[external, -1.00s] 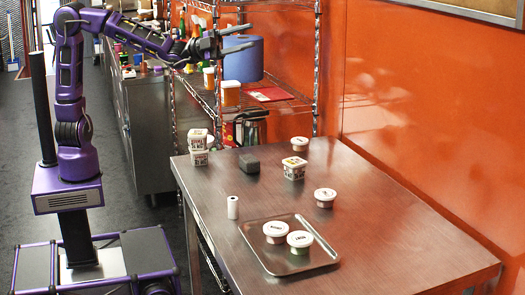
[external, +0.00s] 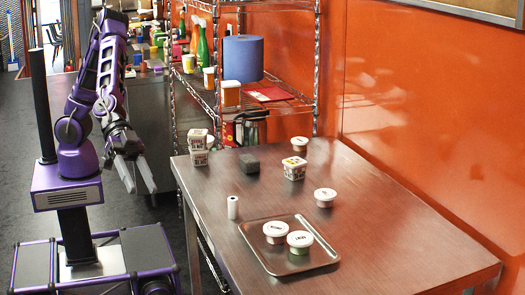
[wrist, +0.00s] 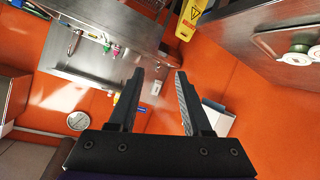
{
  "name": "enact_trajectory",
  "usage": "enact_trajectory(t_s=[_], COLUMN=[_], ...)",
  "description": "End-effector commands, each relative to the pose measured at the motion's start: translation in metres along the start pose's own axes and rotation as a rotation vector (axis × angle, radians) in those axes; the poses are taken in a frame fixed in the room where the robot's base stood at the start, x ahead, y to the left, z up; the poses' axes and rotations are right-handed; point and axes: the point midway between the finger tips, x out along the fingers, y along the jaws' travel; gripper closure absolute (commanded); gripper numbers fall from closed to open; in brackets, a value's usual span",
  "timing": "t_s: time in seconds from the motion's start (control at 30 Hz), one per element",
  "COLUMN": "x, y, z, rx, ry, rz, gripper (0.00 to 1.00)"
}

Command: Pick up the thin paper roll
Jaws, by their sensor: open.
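The thin paper roll (external: 233,207) is a small white upright cylinder on the steel table (external: 370,245), near its left edge and just behind the tray's left corner. In the external view my gripper (external: 141,190) hangs beyond the table's left edge, pointing down, well to the left of the roll and apart from it. Its two fingers are spread and nothing is between them. In the wrist view the open fingers (wrist: 160,74) show against an orange wall and steel surfaces; I cannot make out the roll there.
A metal tray (external: 250,232) holds two lidded tubs (external: 276,232). Stacked tubs (external: 198,148), a dark grey block (external: 249,164) and more tubs (external: 294,168) stand farther back. A wire shelf (external: 275,93) rises behind the table. The table's front right is clear.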

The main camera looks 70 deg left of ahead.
Motion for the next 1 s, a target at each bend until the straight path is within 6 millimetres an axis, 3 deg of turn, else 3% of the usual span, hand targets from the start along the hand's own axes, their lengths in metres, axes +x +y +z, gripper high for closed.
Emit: enact_trajectory(t_s=[0.03,0.1,0.3,0.43,0.53,0.57,0.6,0.77,0.87,1.0], x=[0.006,0.009,-0.011,-0.037,-0.050,-0.049,-0.042,-0.016,-0.011,-0.023], y=[0.038,0.083,0.197,0.251,0.265,0.256,0.233,0.123,0.046,-0.057], z=[0.031,0.070,0.178,0.237,0.281,0.294,0.304,0.311,0.299,0.261], rx=[-0.049,-0.119,-0.280,-0.354,-0.379,-0.373,-0.357,-0.269,-0.214,-0.143], ry=[-0.080,-0.188,-0.490,-0.660,-0.754,-0.765,-0.751,-0.625,-0.515,-0.330], rz=[0.064,0.134,0.283,0.336,0.309,0.271,0.205,-0.059,-0.225,-0.434], gripper=[0.51,0.51,0.51,0.51,0.51,0.51,0.51,0.51,0.51,0.51])
